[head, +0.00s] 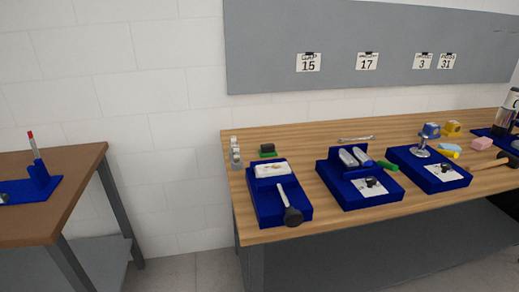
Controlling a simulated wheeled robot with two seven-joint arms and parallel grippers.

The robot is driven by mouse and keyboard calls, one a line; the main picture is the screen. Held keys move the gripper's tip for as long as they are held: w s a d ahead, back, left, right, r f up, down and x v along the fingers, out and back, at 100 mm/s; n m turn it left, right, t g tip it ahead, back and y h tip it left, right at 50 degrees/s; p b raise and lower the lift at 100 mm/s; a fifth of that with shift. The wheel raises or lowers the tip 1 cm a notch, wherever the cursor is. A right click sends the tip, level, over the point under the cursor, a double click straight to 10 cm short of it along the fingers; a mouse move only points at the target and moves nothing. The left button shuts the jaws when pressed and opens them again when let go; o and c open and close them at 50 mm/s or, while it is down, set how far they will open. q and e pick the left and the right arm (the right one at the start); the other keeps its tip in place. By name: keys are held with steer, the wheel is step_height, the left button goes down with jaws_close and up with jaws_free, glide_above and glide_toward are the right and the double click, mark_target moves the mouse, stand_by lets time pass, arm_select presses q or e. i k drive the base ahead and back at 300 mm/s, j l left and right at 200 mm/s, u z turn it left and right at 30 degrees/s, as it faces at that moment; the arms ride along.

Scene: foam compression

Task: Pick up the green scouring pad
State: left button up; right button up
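A small dark green block (267,150), which may be the green scouring pad, lies on the wooden workbench (330,222) behind the left blue fixture. A brighter green piece (387,165) lies at the right side of the middle blue fixture; at this size I cannot tell which of the two is the pad. Neither of my grippers is in view.
Blue fixtures stand along the bench: left (265,213), middle (346,192) and right (428,172). The left one has a black-knobbed lever (293,216) toward the front. A pink block (481,143) lies at right. A second table (75,165) stands left, across a floor gap.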

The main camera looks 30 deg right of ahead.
mark_target(267, 150)
steer(key=i+j, duration=0.2)
steer(key=i+j+z, duration=0.15)
steer(key=z, duration=0.2)
steer(key=i+j+z, duration=0.1)
steer(key=j+z, duration=0.15)
steer(key=z, duration=0.15)
steer(key=i+j+z, duration=0.1)
steer(key=j+z, duration=0.25)
steer(key=l, duration=0.1)
